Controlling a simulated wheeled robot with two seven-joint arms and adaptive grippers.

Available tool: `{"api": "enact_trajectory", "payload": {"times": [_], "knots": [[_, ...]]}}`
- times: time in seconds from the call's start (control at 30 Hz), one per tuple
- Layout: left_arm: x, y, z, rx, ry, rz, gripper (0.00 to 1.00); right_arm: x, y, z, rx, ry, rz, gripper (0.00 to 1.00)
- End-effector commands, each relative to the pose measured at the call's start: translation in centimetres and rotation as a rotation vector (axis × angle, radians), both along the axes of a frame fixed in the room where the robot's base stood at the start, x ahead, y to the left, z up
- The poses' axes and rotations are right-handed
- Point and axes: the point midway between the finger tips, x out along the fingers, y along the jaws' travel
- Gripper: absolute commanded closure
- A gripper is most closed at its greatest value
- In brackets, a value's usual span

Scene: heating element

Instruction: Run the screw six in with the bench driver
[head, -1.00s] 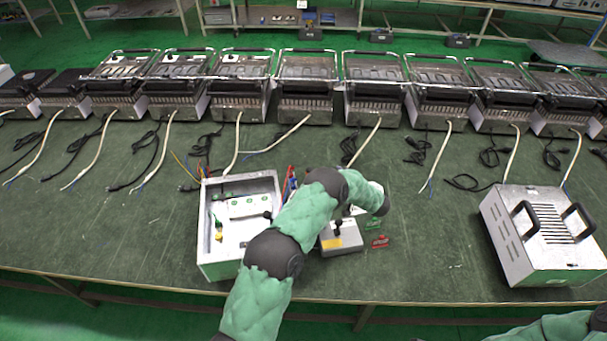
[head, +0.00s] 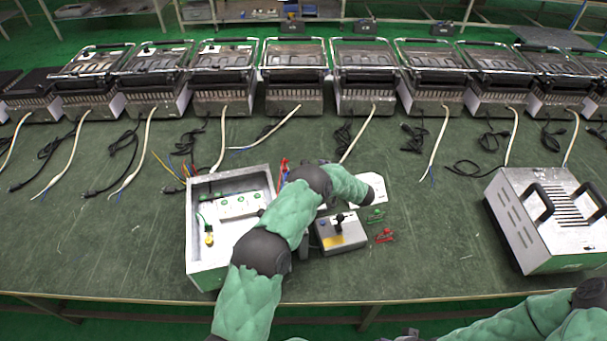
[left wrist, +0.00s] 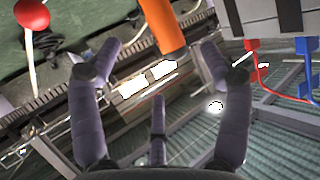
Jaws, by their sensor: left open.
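My left gripper (left wrist: 160,62) is open and empty in the left wrist view, its fingers spread. An orange cylinder, perhaps a driver handle (left wrist: 162,24), hangs at the top of that view, just beyond the fingertips; I see no contact. In the head view my left arm reaches over the bench beside the open grey housing (head: 191,240), and its gripper is hidden behind the arm. The housing holds a pale block with green marks (head: 240,205) and a yellow-tipped part (head: 209,239). Screw six cannot be made out. My right arm shows at the lower right without its fingers.
A grey box with a black knob (head: 340,232) stands right of my left arm, beside a green clip (head: 376,215) and a red clip (head: 385,236). A vented cover with black handles (head: 540,225) sits at the right. Appliances with loose cables line the back.

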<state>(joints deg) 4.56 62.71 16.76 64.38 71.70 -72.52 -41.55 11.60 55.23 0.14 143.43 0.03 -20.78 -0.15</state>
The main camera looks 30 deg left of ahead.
Motion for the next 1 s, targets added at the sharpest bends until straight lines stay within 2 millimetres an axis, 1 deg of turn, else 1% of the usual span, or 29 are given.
{"api": "enact_trajectory", "payload": {"times": [0.23, 0.47, 0.63, 0.8, 1.0], "knots": [[1.2, 3.2, -1.6, 0.001, -0.001, 0.002, 0.22, 0.0, 0.0, -1.0, 0.0, 0.0, 0.0, 0.4], [1.7, 4.4, -2.1, 0.0, -0.001, 0.001, 0.22, 0.0, 0.0, -1.4, 0.0, 0.0, 0.0, 0.4], [2.3, 6.2, -3.3, 0.0, 0.0, 0.002, 0.22, 0.0, 0.0, -2.4, 0.0, 0.0, 0.0, 0.4], [3.1, 8.0, -4.1, 0.0, -0.001, 0.001, 0.22, 0.0, 0.0, -3.1, 0.0, 0.0, 0.0, 0.4], [3.3, 8.3, -3.9, 0.001, -0.001, -0.001, 0.22, 0.0, 0.0, -3.0, 0.0, 0.0, 0.0, 0.4]]}}
